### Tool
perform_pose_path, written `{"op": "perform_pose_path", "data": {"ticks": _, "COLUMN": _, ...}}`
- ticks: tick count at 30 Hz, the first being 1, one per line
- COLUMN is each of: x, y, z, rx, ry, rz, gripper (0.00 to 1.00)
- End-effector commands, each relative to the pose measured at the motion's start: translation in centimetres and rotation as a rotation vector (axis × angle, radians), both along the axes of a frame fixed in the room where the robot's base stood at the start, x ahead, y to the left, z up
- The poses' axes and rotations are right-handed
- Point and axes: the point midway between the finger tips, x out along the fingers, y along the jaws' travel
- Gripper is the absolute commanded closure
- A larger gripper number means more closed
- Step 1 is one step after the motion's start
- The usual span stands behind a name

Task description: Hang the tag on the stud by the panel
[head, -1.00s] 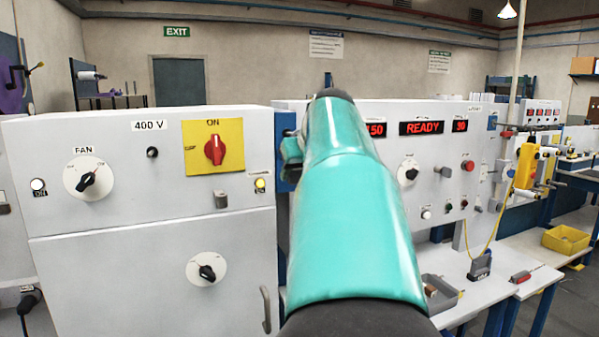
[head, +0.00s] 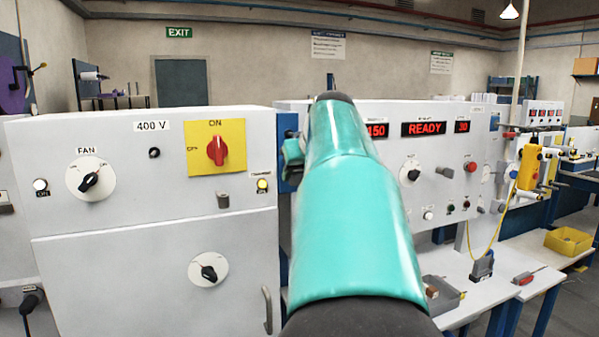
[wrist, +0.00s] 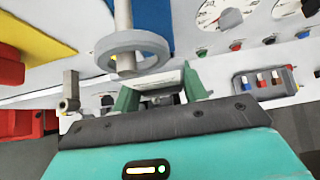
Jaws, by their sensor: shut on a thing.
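My gripper (wrist: 161,93) shows in the wrist view with its green fingers shut on a pale tag (wrist: 158,80). A grey ring (wrist: 104,57) stands out beyond the fingers and looks like part of the tag. A pale round stud (wrist: 123,14) lines up with the ring, and part of it shows in the ring's opening. I cannot tell whether the ring is around the stud or only in line with it. In the head view my teal arm covers most of the gripper, the tag and the stud.
A yellow switch plate (head: 200,165) and a grey block (wrist: 71,90) are close on the left. Dials and buttons are on the right.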

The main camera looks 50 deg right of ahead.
Motion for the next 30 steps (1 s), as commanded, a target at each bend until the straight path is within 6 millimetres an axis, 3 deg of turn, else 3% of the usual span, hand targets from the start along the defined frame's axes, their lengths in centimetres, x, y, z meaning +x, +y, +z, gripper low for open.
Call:
{"op": "perform_pose_path", "data": {"ticks": 6, "x": 0.1, "y": 0.1, "z": -0.3, "rx": 0.005, "ry": 0.004, "rz": 0.002, "gripper": 0.89}}
{"op": "perform_pose_path", "data": {"ticks": 7, "x": 0.1, "y": 0.0, "z": -0.3, "rx": 0.005, "ry": 0.005, "rz": 0.002, "gripper": 0.53}}
{"op": "perform_pose_path", "data": {"ticks": 10, "x": 0.1, "y": 0.0, "z": -0.3, "rx": 0.005, "ry": 0.004, "rz": 0.002, "gripper": 0.33}}
{"op": "perform_pose_path", "data": {"ticks": 11, "x": 0.1, "y": 0.0, "z": -0.3, "rx": 0.005, "ry": 0.004, "rz": 0.002, "gripper": 0.32}}
{"op": "perform_pose_path", "data": {"ticks": 20, "x": -0.1, "y": 0.1, "z": -0.1, "rx": 0.003, "ry": 0.003, "rz": 0.001, "gripper": 0.32}}
{"op": "perform_pose_path", "data": {"ticks": 30, "x": -2.2, "y": 1.3, "z": 1.5, "rx": 0.002, "ry": 0.001, "rz": 0.001, "gripper": 0.32}}
